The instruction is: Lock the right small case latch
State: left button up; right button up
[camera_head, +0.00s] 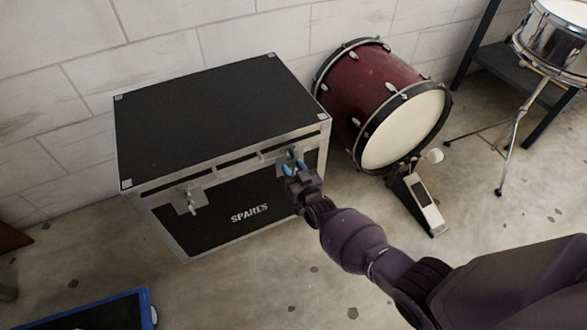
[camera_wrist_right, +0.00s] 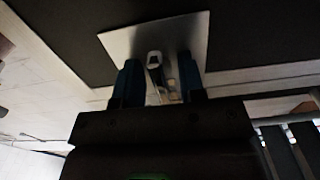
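The black case (camera_head: 215,105) with silver edges and "SPARES" on its front stands against the wall, its lid down. The right latch (camera_head: 291,153) is on the front near the right corner, partly hidden by my right gripper (camera_head: 294,166). In the right wrist view the latch (camera_wrist_right: 155,66) sits on a square metal plate (camera_wrist_right: 190,35), between the blue fingers of my gripper (camera_wrist_right: 160,82). The fingers stand apart on either side of it, and I see no clear grip on it. The left latch (camera_head: 188,201) hangs on its own plate. My left gripper is out of view.
A red bass drum (camera_head: 375,82) with a pedal (camera_head: 424,203) stands close to the right of the case. A snare drum on a stand (camera_head: 552,40) is at the upper right. A blue-edged black object (camera_head: 100,315) lies at the lower left. The floor before the case is clear.

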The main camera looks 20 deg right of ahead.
aim_at(289, 140)
jog(key=shift+r, duration=0.25)
jog(key=r+p, duration=0.4)
jog(key=r, duration=0.5)
jog(key=shift+w+r, duration=0.2)
pick_arm(q)
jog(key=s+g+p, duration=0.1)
jog(key=p, duration=0.1)
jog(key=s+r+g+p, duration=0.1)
jog(key=p, duration=0.2)
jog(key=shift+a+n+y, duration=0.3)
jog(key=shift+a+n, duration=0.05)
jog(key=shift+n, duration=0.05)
pick_arm(e)
notch_tip(289, 140, up, 10)
jog(key=shift+s, duration=0.25)
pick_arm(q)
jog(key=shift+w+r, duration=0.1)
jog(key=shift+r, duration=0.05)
